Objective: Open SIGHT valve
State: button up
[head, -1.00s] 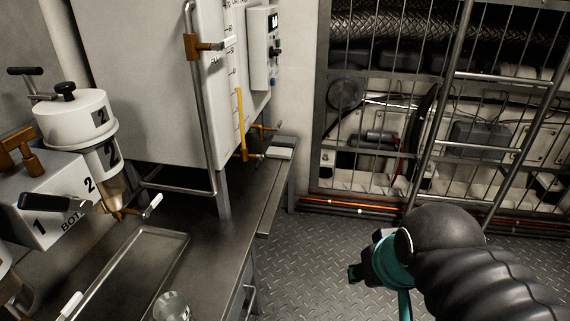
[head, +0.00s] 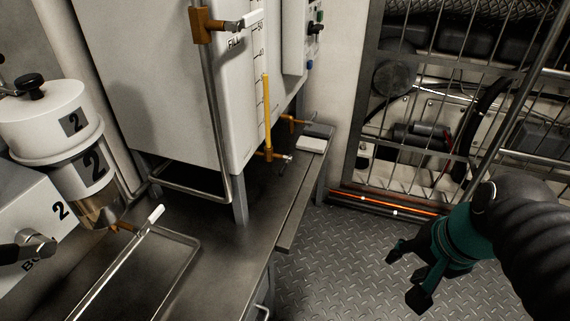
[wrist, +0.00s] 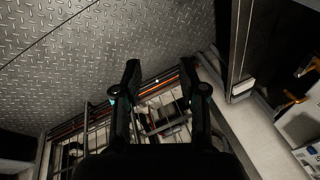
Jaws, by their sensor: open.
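The white tank (head: 165,80) carries a vertical sight tube (head: 267,105) with a yellow column. A brass valve (head: 268,155) with a small metal end sits at the foot of the tube. Another brass fitting (head: 293,120) is just behind it to the right. No SIGHT label is readable. My gripper (head: 406,277) is open and empty, over the floor to the right of the bench, well apart from the valves. The wrist view shows its spread fingers (wrist: 161,72) facing floor and grille. Brass fittings (wrist: 295,97) show at that view's right edge.
A brass valve (head: 208,25) with a white handle stands by the FILL label. A metal bench (head: 225,235) with a tray (head: 190,265) runs below the tank. A bottle-like unit marked 2 (head: 45,115) is at left. A barred grille (head: 435,150) closes the back right. The plate floor is clear.

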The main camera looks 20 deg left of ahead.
jog(key=w+a+f+m+g+y, duration=0.2)
jog(key=a+m+g+y, duration=0.15)
jog(key=a+m, duration=0.35)
jog(key=m+t+y+p, duration=0.15)
jog(key=m+y, duration=1.05)
jog(key=m, duration=1.3)
send_near(283, 168)
jog(key=a, duration=0.6)
jog(key=a+f, duration=0.1)
jog(key=a, duration=0.3)
jog(key=shift+w, duration=0.25)
grip_shut()
